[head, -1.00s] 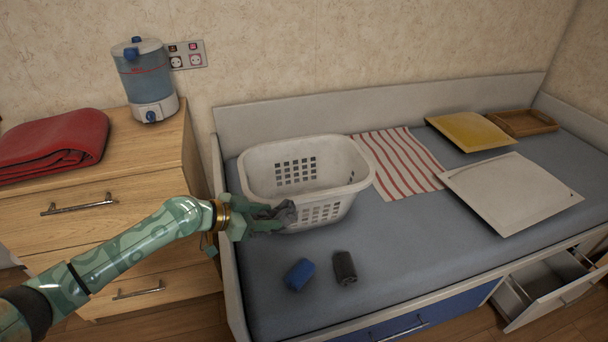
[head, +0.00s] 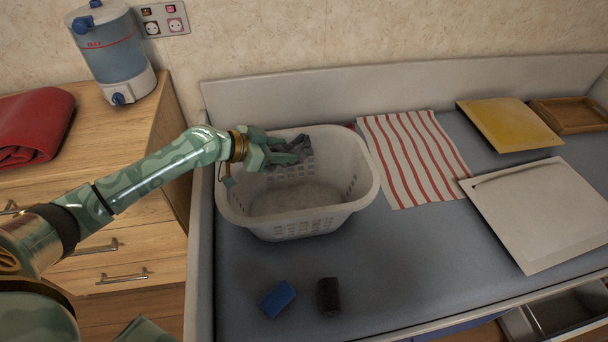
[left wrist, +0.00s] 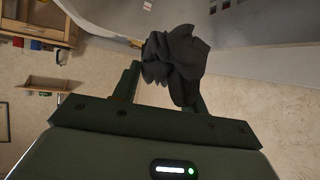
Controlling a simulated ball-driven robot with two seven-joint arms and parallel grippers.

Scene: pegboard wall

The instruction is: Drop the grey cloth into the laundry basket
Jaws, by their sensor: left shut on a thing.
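The grey cloth (head: 299,146) is a crumpled dark bundle held in my left gripper (head: 285,153). In the left wrist view the cloth (left wrist: 176,58) sits bunched between the two fingers of the left gripper (left wrist: 165,85). The white laundry basket (head: 300,222) stands on the blue mattress, and its inside looks empty. In the head view the cloth and gripper appear over the back part of the basket opening. The basket wall also shows at the top of the left wrist view (left wrist: 225,25).
A blue rolled item (head: 277,299) and a black rolled item (head: 329,296) lie in front of the basket. A striped cloth (head: 412,160) lies to its right, with a white panel (head: 540,212) and a yellow panel (head: 508,125) beyond. A dresser (head: 125,215) stands at left.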

